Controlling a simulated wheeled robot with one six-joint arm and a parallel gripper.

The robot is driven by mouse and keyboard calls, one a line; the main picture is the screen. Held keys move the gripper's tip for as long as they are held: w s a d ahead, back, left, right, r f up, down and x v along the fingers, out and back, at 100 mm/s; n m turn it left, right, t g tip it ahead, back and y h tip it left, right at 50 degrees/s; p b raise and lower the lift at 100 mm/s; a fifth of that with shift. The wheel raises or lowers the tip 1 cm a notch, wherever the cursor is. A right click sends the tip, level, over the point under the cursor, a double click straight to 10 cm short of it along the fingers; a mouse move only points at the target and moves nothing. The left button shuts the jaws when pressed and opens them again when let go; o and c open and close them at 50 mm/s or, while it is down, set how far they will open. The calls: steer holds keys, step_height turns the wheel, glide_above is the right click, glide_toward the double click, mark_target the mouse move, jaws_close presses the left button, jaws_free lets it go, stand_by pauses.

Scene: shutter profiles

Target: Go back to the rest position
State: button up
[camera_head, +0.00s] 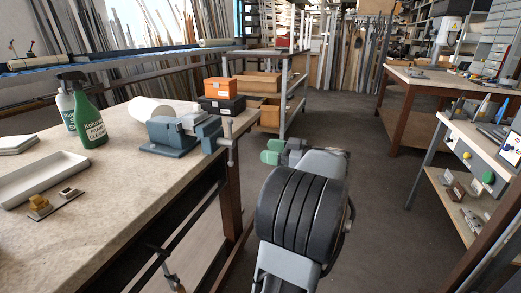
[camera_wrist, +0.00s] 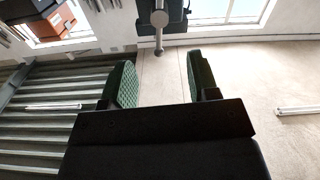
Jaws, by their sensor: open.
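My gripper (camera_head: 272,151) has green finger pads and is out over the floor, just right of the workbench (camera_head: 95,180). It also shows in the wrist view (camera_wrist: 162,80), where its two pads stand wide apart with nothing between them. My arm fills the lower middle of the head view and hides part of the floor. The blue-grey vise (camera_head: 178,136) sits at the bench's right edge, left of my gripper and apart from it.
On the bench are a green spray bottle (camera_head: 88,115), a white tray (camera_head: 42,180), an orange box (camera_head: 220,87) and a black box (camera_head: 222,106). A bench with small parts (camera_head: 480,150) stands at right. The grey floor (camera_head: 372,165) between is clear.

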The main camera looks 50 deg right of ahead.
steer(key=w+a+r+m+g+y+p, duration=0.1)
steer(key=w+a+r+g+p, duration=0.15)
steer(key=a+g+p, duration=0.6)
steer(key=w+a+r+m+g+y+p, duration=0.15)
steer(key=w+a+p, duration=0.3)
steer(key=a, duration=0.85)
steer(key=s+a+r+m+g+h+p, duration=0.1)
steer(key=s+a+r+h+p, duration=0.2)
steer(key=a+p, duration=0.3)
steer(key=s+a+r+m+g+h+p, duration=0.1)
steer(key=s+a+r+g+h+p, duration=0.1)
steer(key=s+a+r+h+p, duration=0.2)
steer(key=a+h+p, duration=0.1)
steer(key=a+p, duration=0.2)
steer(key=p, duration=0.1)
steer(key=shift+s+a+p, duration=0.2)
steer(key=shift+s+p, duration=0.15)
steer(key=shift+p, duration=0.05)
